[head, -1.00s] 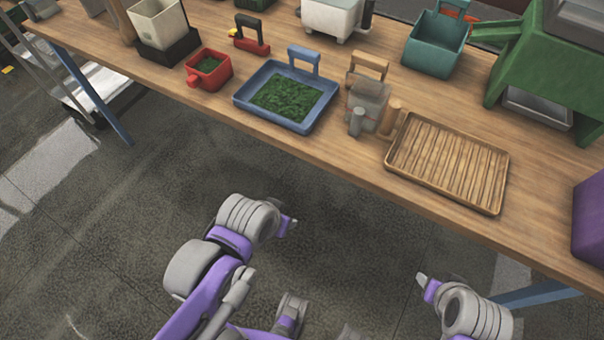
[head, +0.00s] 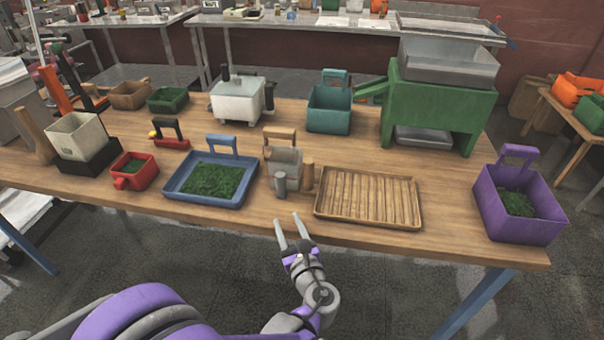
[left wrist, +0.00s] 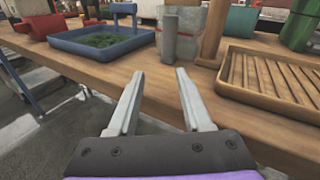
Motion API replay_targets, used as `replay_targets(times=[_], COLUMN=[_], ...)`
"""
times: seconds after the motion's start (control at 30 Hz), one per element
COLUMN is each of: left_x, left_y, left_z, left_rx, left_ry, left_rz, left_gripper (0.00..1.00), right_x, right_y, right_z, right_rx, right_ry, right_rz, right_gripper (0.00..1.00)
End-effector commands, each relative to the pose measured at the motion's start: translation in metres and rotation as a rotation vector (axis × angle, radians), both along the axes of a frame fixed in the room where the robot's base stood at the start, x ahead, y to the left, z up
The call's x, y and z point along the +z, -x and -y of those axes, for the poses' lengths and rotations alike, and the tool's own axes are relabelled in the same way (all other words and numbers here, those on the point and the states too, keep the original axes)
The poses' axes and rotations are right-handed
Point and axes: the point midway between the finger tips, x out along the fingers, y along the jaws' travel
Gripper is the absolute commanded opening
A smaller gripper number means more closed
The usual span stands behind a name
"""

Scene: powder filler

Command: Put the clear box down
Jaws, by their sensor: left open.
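A greyish see-through box (head: 285,168) with a tan handle, which I take for the clear box, stands upright on the wooden table (head: 250,223). It sits between a blue tray and a ribbed wooden tray. In the left wrist view the open fingers (left wrist: 160,75) frame the table edge; the box (left wrist: 190,28) is partly hidden behind the cylinders. My right gripper is out of view.
The blue tray (head: 177,188) with green bits is left of the box; the ribbed tray (head: 317,207) is right. A purple box (head: 540,227) stands at the right end, a green machine (head: 440,110) behind. A small bare strip lies along the front edge.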

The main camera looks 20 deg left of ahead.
Motion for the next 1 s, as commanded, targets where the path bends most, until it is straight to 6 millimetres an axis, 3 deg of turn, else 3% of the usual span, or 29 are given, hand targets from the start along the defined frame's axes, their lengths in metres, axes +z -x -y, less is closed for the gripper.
replay_targets(times=[0.17, 0.4, 0.73, 1.0], left_x=[0.005, 0.006, 0.008, 0.011], left_y=[-0.011, -0.039, -0.057, -0.085], left_z=[0.006, -0.019, -0.036, -0.062], left_rx=[-0.026, -0.025, -0.026, -0.026], left_ry=[-0.132, -0.135, -0.133, -0.132], left_rz=[-0.023, -0.024, -0.023, -0.022], left_gripper=[0.50, 0.50, 0.50, 0.50], right_x=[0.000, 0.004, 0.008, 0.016], right_y=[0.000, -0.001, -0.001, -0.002], right_z=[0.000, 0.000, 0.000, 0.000], right_rx=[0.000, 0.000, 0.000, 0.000], right_ry=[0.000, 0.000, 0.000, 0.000], right_rz=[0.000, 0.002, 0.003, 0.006], right_gripper=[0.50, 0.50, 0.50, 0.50])
